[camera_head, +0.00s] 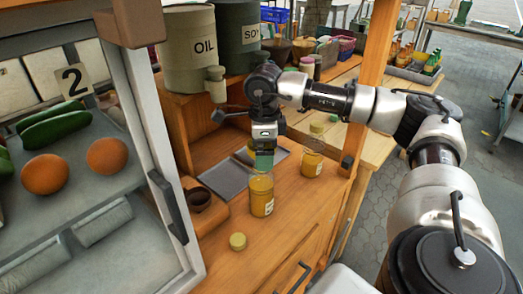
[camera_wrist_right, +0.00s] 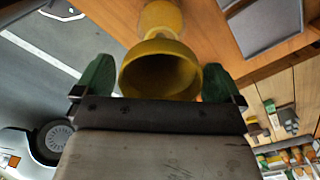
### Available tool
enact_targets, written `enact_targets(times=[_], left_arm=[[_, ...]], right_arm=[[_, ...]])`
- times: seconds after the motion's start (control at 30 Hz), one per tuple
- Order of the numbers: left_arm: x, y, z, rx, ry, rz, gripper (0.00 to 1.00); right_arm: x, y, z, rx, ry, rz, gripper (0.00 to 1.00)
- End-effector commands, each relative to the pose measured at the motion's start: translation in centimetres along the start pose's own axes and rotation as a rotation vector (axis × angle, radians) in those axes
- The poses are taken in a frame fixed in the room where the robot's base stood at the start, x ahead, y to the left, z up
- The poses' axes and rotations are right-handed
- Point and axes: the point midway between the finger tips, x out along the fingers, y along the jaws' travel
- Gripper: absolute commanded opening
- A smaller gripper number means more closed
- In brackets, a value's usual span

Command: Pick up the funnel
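The yellow funnel (camera_wrist_right: 160,72) fills the middle of the right wrist view, its wide mouth facing the camera. My right gripper (camera_wrist_right: 160,80) has its green fingertips spread on either side of the funnel's rim. They are very close to it, and I see no clear grip. In the head view my right gripper (camera_head: 264,160) points down just above a glass bottle with yellow contents (camera_head: 261,196). There the funnel is mostly hidden by the gripper. I cannot tell whether its spout sits in the bottle. My left gripper is not in view.
A second bottle (camera_head: 312,163) stands behind on the right. A yellow lid (camera_head: 238,242) lies on the wooden counter (camera_head: 285,232), near a small dark cup (camera_head: 198,199). Grey flat plates (camera_head: 224,177) lie behind. A glass-fronted produce case (camera_head: 90,150) stands left; an oil canister (camera_head: 188,50) stands on the shelf.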

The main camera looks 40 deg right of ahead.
Motion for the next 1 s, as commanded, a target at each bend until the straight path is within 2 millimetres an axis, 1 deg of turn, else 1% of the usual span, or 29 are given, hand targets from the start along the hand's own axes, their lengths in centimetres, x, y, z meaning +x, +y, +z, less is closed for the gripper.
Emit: enact_targets(times=[0.03, 0.2, 0.3, 0.53, 0.67, 0.77, 0.9, 0.93, 1.0], left_arm=[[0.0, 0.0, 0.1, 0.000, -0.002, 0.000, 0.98], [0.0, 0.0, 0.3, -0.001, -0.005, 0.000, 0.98], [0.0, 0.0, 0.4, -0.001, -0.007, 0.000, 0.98], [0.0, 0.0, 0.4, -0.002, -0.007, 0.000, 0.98], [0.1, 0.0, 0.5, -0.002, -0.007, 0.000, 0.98], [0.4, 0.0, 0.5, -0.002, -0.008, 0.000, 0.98], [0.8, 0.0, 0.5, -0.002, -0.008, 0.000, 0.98], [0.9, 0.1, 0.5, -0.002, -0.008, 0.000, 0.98], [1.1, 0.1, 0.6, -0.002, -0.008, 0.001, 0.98]], right_arm=[[0.0, 0.0, 0.0, 0.000, 0.000, 0.000, 0.91], [-0.1, 0.0, 0.0, 0.000, 0.000, 0.000, 0.65], [-0.1, 0.0, 0.0, 0.000, -0.001, -0.001, 0.52], [-0.1, 0.0, 0.0, 0.000, -0.001, -0.001, 0.51], [-0.7, -0.1, 0.1, 0.000, -0.003, -0.002, 0.51], [-1.6, -0.1, 0.1, 0.000, -0.004, -0.003, 0.51], [-3.9, 0.0, 0.1, -0.001, -0.004, -0.003, 0.51], [-4.4, -0.2, -0.1, 0.001, -0.004, -0.003, 0.51], [-5.0, -1.1, -1.5, 0.007, -0.003, -0.002, 0.51]])
